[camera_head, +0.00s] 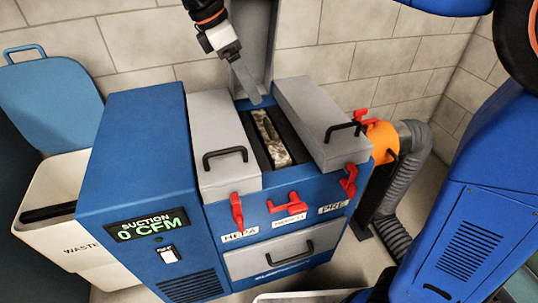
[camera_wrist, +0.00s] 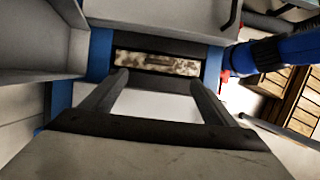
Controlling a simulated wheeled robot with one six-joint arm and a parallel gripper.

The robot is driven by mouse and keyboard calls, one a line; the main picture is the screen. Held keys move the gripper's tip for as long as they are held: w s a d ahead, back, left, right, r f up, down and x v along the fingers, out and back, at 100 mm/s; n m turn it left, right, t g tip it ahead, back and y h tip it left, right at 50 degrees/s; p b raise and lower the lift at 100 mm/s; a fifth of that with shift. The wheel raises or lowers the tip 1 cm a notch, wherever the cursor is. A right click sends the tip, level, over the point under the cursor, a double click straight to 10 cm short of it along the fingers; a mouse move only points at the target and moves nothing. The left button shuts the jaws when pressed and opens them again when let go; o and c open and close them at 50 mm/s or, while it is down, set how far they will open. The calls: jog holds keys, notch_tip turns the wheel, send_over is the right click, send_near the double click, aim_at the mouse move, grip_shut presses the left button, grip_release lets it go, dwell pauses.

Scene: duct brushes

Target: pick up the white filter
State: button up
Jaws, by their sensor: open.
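The white filter (camera_head: 272,138) looks mottled with brown-grey dirt. It sits in the narrow open middle slot of the blue suction unit (camera_head: 140,170), between two grey covers. My gripper (camera_head: 256,98) is above the slot's far end in the head view. In the wrist view its two fingers (camera_wrist: 160,82) are spread apart with nothing between them. The filter's lower part is hidden in the slot.
Closed grey covers with black handles flank the slot on the left (camera_head: 218,125) and right (camera_head: 318,105). A grey panel (camera_head: 254,40) stands upright behind it. Red latches (camera_head: 287,204) line the front. A white waste bin (camera_head: 60,195) with its blue lid raised stands left.

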send_over(268, 124)
jog(key=a, duration=0.2)
notch_tip(268, 124, down, 8)
jog(key=r, duration=0.1)
jog(key=shift+s+a+x, duration=0.1)
jog(key=shift+a+x, duration=0.05)
jog(key=shift+x, duration=0.85)
jog(key=shift+s+a+x, duration=0.1)
jog(key=shift+x, duration=0.95)
jog(key=shift+s+a+x, duration=0.1)
jog(key=shift+a+x, duration=0.05)
jog(key=shift+x, duration=0.85)
jog(key=shift+f, duration=0.15)
jog(key=c, duration=1.7)
notch_tip(268, 124, up, 28)
